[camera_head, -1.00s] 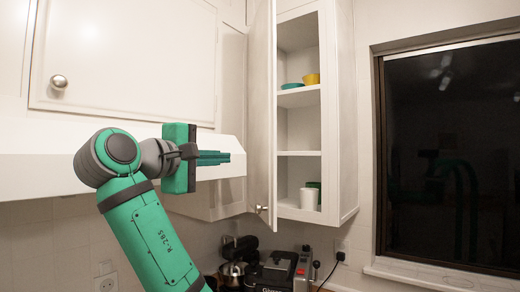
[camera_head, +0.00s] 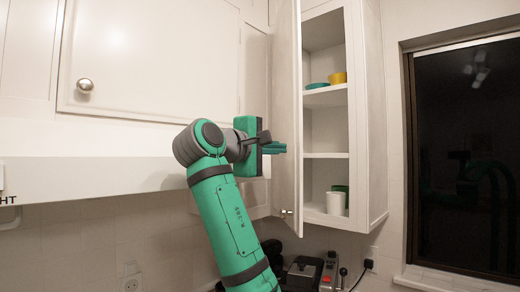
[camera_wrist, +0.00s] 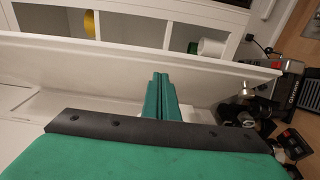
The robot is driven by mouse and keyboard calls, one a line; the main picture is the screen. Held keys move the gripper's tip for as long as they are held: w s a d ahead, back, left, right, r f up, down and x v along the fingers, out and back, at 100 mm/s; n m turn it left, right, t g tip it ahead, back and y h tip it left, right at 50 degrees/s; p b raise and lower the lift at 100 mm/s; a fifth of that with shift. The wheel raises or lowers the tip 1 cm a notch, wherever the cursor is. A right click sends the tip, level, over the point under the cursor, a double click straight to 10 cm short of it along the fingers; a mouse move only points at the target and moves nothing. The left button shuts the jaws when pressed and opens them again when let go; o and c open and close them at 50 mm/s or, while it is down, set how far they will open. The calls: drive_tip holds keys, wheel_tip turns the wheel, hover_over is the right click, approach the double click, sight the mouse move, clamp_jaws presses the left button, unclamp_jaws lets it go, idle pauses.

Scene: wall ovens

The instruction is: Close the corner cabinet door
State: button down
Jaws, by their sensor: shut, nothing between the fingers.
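The corner cabinet door (camera_head: 287,110) stands open, swung out to the left of the cabinet opening, with a small knob (camera_head: 286,212) at its lower edge. The corner cabinet (camera_head: 376,120) shows its shelves inside. My gripper (camera_head: 281,148) is shut and empty, in front of and just left of the door's outer face. In the wrist view my gripper's fingers (camera_wrist: 160,98) point at the door (camera_wrist: 120,60), close to its face. I cannot tell whether they touch it.
Inside the cabinet are a yellow bowl (camera_head: 338,78), a teal dish (camera_head: 317,86), a white cup (camera_head: 335,203) and a green cup partly behind it. A coffee machine (camera_head: 304,272) stands below. A closed cabinet (camera_head: 150,60) is at left, a dark window (camera_head: 465,150) at right.

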drive_tip(key=shift+w+d, duration=0.15)
drive_tip(key=shift+d, duration=1)
drive_tip(key=shift+w, duration=0.1)
